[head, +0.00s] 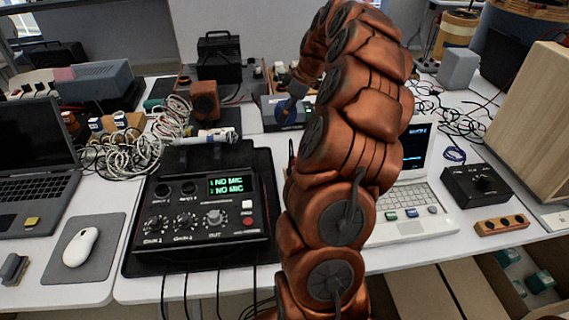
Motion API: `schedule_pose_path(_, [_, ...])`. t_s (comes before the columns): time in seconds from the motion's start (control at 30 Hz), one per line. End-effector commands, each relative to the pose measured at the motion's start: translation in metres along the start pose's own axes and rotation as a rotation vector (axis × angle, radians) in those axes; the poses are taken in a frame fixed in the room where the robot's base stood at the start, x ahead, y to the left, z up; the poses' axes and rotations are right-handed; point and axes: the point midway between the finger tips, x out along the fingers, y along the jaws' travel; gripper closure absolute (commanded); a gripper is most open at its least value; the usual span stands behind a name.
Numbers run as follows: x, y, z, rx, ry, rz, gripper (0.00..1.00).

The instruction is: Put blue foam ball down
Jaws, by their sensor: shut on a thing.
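My copper-coloured arm rises through the middle of the head view and bends over to the left at the top. My gripper (294,92) is at its far end, small and partly hidden by the arm. It is shut on a small dark blue thing, which looks like the blue foam ball (289,109). The ball shows just below the gripper, in front of a grey box (272,111) at the back of the table. I cannot tell whether the ball touches the box or the table.
A mixer with a "NO MIC" display (208,215) stands in front on the white table (90,284). White cable coils (150,145) and a small brown speaker (205,101) lie to the left of the gripper. A light laptop (412,207) is right of my arm. Clear tabletop (250,125) is scarce.

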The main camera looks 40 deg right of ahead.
Motion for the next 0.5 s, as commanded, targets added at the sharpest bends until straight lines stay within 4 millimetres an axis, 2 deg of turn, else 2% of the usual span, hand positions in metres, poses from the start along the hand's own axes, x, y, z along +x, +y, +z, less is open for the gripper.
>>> schedule_pose_path(0.03, [0.012, 0.000, 0.005, 0.000, 0.000, 0.000, 0.58])
schedule_pose_path(0.1, [0.018, 0.000, 0.008, 0.000, 0.000, 0.000, 0.58])
schedule_pose_path(0.5, [0.037, 0.000, 0.016, 0.001, 0.000, 0.001, 0.58])
